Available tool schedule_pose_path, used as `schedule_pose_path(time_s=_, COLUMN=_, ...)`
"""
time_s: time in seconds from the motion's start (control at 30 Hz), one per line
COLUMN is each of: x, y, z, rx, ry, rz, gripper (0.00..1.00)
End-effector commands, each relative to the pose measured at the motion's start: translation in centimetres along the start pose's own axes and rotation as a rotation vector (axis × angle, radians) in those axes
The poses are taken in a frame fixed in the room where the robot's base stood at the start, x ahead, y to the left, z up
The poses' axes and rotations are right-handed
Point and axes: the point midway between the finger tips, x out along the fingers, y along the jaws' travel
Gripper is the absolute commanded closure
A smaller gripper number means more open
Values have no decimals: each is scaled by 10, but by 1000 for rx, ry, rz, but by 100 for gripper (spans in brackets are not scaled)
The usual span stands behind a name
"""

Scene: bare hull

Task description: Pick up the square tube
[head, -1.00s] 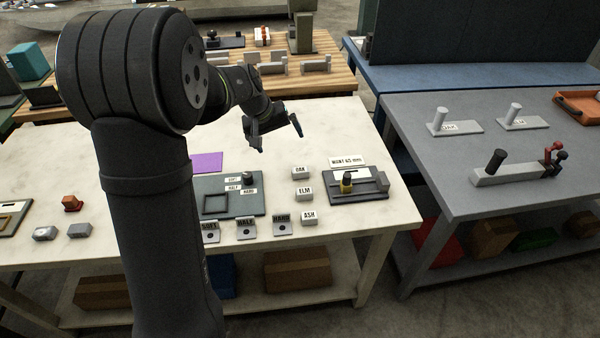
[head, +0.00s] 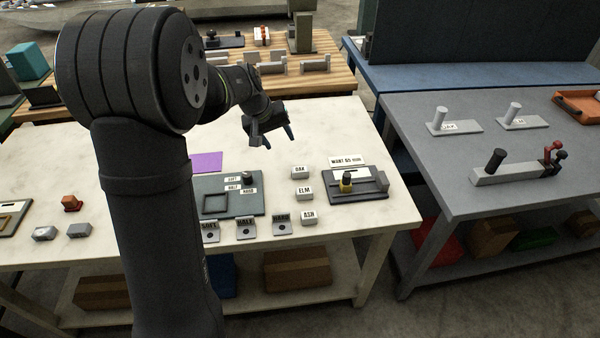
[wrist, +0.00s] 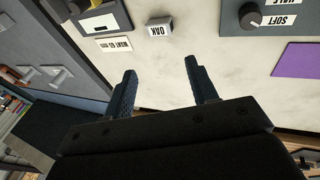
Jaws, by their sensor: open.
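No piece shows clearly as a square tube. Two small grey blocks, one at the left (head: 45,233) and one beside it (head: 79,230), lie at the front left of the cream table; I cannot tell whether either is a hollow tube. My gripper (head: 278,142) is open and empty above the rear right part of that table, well away from these blocks. The grey blocks are not in the wrist view.
The cream table (head: 335,120) carries a dark panel with a knob (head: 248,180), OAK, ELM and ASH blocks (head: 304,193), a dark fixture (head: 362,187), a purple sheet (head: 207,162) and an orange-brown piece (head: 72,203). A grey table (head: 440,190) stands at the right.

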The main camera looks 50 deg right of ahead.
Motion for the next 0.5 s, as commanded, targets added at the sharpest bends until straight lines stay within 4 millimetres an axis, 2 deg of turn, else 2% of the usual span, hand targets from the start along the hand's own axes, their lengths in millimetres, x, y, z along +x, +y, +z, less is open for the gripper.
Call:
schedule_pose_path(time_s=0.17, x=0, y=0, z=-1, rx=14, ry=-2, rz=0, gripper=47)
schedule_pose_path(time_s=0.27, x=0, y=0, z=-4, rx=89, ry=-10, rz=3, gripper=47)
schedule_pose_path(time_s=0.37, x=1, y=0, z=-8, rx=239, ry=-29, rz=10, gripper=47)
schedule_pose_path(time_s=0.5, x=3, y=-1, z=-16, rx=523, ry=-62, rz=31, gripper=47)
